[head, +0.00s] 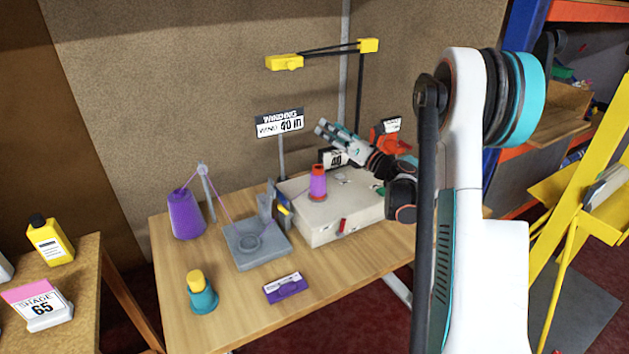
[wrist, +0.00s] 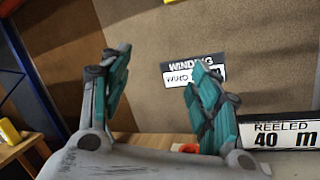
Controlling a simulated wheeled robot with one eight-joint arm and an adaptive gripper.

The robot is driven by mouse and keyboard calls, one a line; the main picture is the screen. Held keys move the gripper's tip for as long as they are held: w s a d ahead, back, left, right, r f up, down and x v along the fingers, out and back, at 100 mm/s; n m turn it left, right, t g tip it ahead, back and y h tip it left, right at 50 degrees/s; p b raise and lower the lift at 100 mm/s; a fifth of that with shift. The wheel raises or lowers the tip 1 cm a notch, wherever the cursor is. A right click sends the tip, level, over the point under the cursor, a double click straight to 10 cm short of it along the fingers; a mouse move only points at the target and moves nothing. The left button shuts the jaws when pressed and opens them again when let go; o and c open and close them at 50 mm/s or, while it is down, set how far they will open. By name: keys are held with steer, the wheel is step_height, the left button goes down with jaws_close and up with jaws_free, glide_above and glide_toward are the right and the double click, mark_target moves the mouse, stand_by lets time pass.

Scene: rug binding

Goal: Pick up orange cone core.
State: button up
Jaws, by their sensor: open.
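The orange cone core (head: 318,171) stands upright on the white winding machine (head: 320,230), with purple yarn wound around its lower and middle part and orange showing at top and base. My gripper (head: 326,130) is open and empty, above and slightly right of the cone in the head view, apart from it. In the wrist view my two teal fingers (wrist: 160,75) are spread wide. A small orange-red ring (wrist: 186,148) shows low beside the right finger; it may be the cone's top, mostly hidden.
A purple yarn cone (head: 186,214), a grey plate stand (head: 255,246), a yellow-and-teal spool (head: 201,292) and a purple label block (head: 286,288) are on the table. A WINDING sign (head: 280,123) stands behind. A REELED 40 m display (wrist: 277,136) is at right in the wrist view.

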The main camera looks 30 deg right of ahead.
mark_target(320, 175)
steer(key=s+d+f+n+g+y, duration=0.1)
steer(key=d+f+n, duration=0.1)
steer(key=f, duration=0.4)
steer(key=s+d+f+n+g+y, duration=0.1)
steer(key=s+d+f+n, duration=0.1)
steer(key=f, duration=0.4)
steer(key=s+d+f+n+g+y, duration=0.1)
steer(key=s+d+f+n+g, duration=0.1)
steer(key=f+n, duration=0.2)
steer(key=shift+s+d+f+p, duration=0.1)
steer(key=shift+d+f+p, duration=0.1)
steer(key=shift+f, duration=0.3)
steer(key=shift+s+d+f+p, duration=0.1)
steer(key=shift+d+f, duration=0.05)
steer(key=shift+f, duration=0.35)
steer(key=shift+w+a+f, duration=0.15)
steer(key=shift+w+f, duration=0.05)
steer(key=shift+w, duration=0.05)
steer(key=b+x, duration=0.2)
steer(key=x, duration=0.6)
steer(key=b+x, duration=0.2)
steer(key=x, duration=0.3)
steer(key=shift+s+a+f, duration=0.1)
steer(key=shift+a, duration=0.15)
steer(key=c, duration=1.2)
